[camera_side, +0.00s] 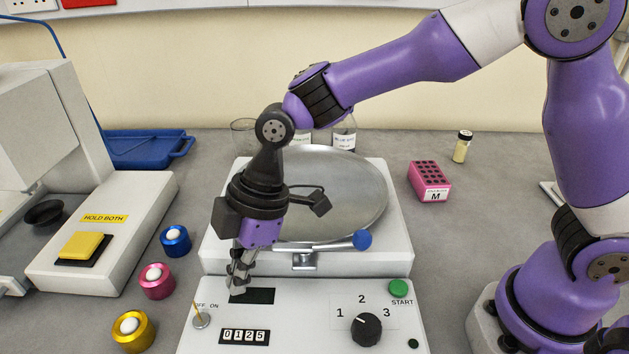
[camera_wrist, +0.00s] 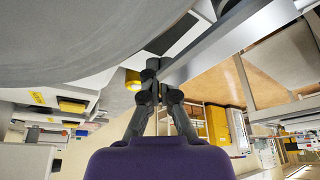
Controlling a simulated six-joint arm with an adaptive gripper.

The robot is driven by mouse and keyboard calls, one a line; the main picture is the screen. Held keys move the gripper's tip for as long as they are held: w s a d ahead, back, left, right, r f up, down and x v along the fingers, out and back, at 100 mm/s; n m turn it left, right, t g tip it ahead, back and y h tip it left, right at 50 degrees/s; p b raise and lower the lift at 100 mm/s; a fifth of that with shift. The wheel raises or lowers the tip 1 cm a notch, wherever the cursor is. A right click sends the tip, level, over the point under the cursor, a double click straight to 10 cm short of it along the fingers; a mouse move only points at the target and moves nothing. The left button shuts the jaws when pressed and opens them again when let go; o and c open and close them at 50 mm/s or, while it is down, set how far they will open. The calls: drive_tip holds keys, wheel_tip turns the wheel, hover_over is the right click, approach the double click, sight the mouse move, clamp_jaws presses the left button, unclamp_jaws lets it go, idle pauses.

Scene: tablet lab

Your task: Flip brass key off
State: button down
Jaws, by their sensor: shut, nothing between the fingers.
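The brass key (camera_side: 197,309) is a thin lever on a round silver base at the left of the white control panel (camera_side: 290,318), beside the OFF ON label. It leans up and slightly left, over the start of the word OFF. My gripper (camera_side: 236,290) points down above the panel, to the right of the key and near the dark display window. Its fingers are shut and empty, and they look apart from the key. In the wrist view the closed fingertips (camera_wrist: 152,70) show, but I cannot make out the key there.
The panel carries a black dial (camera_side: 366,329), a green START button (camera_side: 398,288) and a counter (camera_side: 244,336). A round metal pan (camera_side: 345,190) and a blue-knobbed lever (camera_side: 362,240) are close behind my gripper. Gold, pink and blue ringed pieces stand left of the panel.

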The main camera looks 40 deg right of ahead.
drive_tip(key=shift+w+a+r, duration=0.1)
drive_tip(key=shift+w+a, duration=0.1)
drive_tip(key=shift+a, duration=0.75)
drive_tip(key=shift+w+a, duration=0.15)
drive_tip(key=shift+a, duration=0.8)
drive_tip(key=shift+w+a+n, duration=0.3)
drive_tip(key=shift+a+n, duration=0.2)
drive_tip(key=shift+a, duration=0.05)
drive_tip(key=shift+s, duration=0.15)
